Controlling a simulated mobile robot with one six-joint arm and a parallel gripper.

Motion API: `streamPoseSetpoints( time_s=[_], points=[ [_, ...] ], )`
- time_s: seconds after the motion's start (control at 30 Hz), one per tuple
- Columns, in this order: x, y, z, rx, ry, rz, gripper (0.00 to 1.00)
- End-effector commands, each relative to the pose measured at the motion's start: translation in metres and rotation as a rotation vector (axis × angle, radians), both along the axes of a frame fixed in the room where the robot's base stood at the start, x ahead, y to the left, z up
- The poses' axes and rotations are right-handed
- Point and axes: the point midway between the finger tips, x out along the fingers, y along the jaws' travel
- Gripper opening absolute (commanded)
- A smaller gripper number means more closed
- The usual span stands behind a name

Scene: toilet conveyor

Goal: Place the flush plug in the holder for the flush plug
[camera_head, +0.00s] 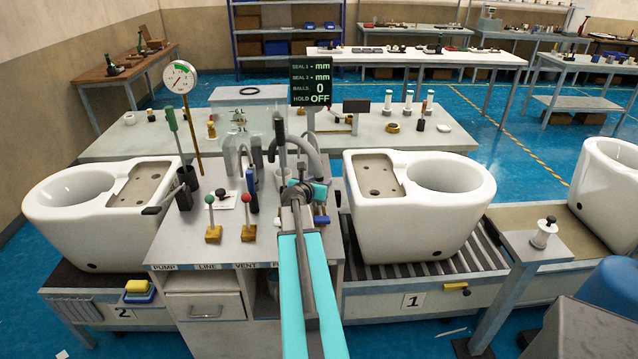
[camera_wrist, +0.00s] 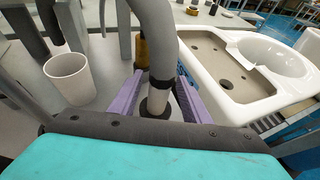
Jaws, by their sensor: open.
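A thick grey curved hose with black bands (camera_wrist: 158,40) comes down in the wrist view. It appears to carry the flush plug, though I cannot be sure. Its lower end meets a dark round piece (camera_wrist: 154,108), which may be the holder; whether it is seated there I cannot tell. My gripper (camera_wrist: 158,100) is open, with a purple finger on each side of that lower end; I cannot tell if either touches it. In the head view my gripper (camera_head: 303,190) is over the bench, and the hose (camera_head: 312,150) arches behind it.
A white cup (camera_wrist: 68,78) stands left of my fingers. White toilet bodies stand left (camera_head: 60,215) and right (camera_head: 415,230) of the bench. A pressure gauge (camera_head: 179,77), coloured-knob levers (camera_head: 247,215) and a display (camera_head: 310,80) also stand nearby.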

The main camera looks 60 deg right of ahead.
Motion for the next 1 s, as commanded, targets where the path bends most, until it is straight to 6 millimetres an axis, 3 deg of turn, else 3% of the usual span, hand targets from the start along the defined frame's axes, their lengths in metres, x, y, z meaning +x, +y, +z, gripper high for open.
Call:
streamPoseSetpoints(
  time_s=[0.37, 1.0],
  points=[
    [-0.004, 0.014, 0.008, -0.001, -0.001, 0.001, 0.43],
    [-0.018, 0.073, 0.033, -0.001, -0.001, 0.000, 0.43]
  ],
)
